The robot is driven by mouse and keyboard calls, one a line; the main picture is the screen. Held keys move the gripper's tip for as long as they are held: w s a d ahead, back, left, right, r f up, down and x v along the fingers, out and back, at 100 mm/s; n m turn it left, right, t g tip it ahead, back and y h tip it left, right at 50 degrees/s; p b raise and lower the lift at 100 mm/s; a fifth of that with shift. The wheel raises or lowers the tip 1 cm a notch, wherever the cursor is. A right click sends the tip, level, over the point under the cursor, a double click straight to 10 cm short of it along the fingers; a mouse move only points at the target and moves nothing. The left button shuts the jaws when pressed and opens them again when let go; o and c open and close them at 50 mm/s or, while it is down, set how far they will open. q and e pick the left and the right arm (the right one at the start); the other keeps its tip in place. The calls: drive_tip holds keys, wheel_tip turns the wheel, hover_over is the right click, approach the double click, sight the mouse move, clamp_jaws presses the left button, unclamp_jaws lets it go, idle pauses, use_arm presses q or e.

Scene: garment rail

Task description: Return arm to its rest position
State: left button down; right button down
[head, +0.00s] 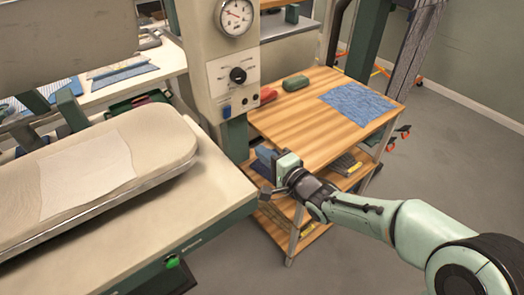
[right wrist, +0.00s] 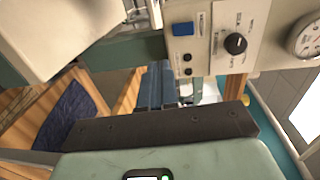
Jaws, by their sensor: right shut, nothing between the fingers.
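My right arm (head: 375,215) reaches in from the lower right in the head view. Its right gripper (head: 264,157) is beside the front left edge of the wooden cart, close to the press's control column. In the right wrist view the blue-grey fingers (right wrist: 157,86) are together with nothing seen between them. My left gripper is not in view.
The press table (head: 190,215) with its padded board (head: 95,175) is on the left. The control column (head: 232,75) has a gauge and knob. Grey floor at right is open.

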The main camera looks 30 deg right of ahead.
idle(0.3)
drive_tip(key=s+a+f+n+g+p, duration=0.3)
drive_tip(key=f+g, duration=0.1)
drive_tip(key=f, duration=1)
drive_tip(key=s+a+f+n+g+p, duration=0.25)
drive_tip(key=f+g, duration=0.25)
drive_tip(key=f, duration=0.8)
drive_tip(key=s+a+f+n+g+y+p, duration=0.1)
drive_tip(key=s+a+f+n+g+p, duration=0.1)
drive_tip(key=s, duration=0.9)
drive_tip(key=s+a+f+n+g+y+p, duration=0.1)
drive_tip(key=s+a+f+n+g+p, duration=0.1)
drive_tip(key=s+a+f+n+g, duration=0.3)
drive_tip(key=s+a+f+g, duration=0.1)
drive_tip(key=s+a+f, duration=0.3)
drive_tip(key=s, duration=0.3)
drive_tip(key=shift+f+g, duration=0.4)
drive_tip(key=shift+f, duration=0.25)
